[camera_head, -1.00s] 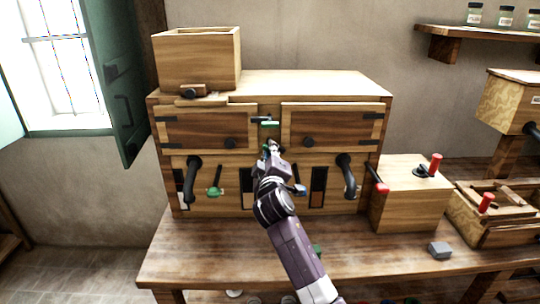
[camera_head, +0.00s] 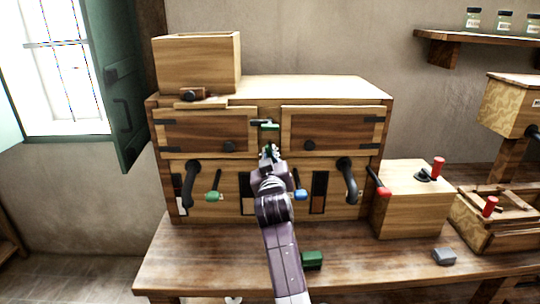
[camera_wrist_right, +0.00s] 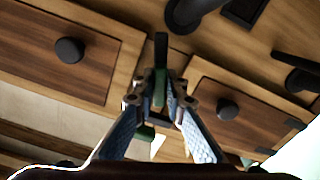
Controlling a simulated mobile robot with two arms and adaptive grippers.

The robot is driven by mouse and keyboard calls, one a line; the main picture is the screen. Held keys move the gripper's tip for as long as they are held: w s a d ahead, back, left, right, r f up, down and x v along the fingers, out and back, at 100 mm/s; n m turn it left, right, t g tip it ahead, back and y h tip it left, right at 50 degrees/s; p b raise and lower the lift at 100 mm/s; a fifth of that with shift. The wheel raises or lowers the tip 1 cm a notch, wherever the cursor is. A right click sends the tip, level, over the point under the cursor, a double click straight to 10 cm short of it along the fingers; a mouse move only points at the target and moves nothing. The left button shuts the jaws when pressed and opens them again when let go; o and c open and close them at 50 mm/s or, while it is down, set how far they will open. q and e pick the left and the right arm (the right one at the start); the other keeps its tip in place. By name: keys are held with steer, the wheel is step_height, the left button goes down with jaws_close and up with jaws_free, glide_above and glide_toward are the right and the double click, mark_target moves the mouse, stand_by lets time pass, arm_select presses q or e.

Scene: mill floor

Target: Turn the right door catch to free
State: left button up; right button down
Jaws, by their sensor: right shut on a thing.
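The wooden cabinet (camera_head: 330,88) has a left door (camera_head: 207,130) and a right door (camera_head: 333,130), each with a round black knob. A green and black catch (camera_head: 265,125) lies level between the doors near their top. My right gripper (camera_head: 268,150) is just below it, in front of the gap between the doors. In the right wrist view, its fingers (camera_wrist_right: 160,98) are closed around the green grip of the right door catch (camera_wrist_right: 160,87), whose black bar (camera_wrist_right: 161,48) sticks out past them. In the head view the gripper mostly hides this grip. My left gripper is not in view.
Black pull handles (camera_head: 347,180) and green, blue and red-tipped levers stick out below the doors. An open wooden box (camera_head: 197,60) stands on top at the left. A green block (camera_head: 312,259) and grey block (camera_head: 444,257) lie on the bench (camera_head: 220,255). A wooden box (camera_head: 410,205) stands at right.

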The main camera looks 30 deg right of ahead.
steer(key=shift+f, duration=0.1)
stand_by(0.3)
steer(key=c, duration=2)
jaws_free()
steer(key=v, duration=0.7)
steer(key=shift+s+a, duration=0.2)
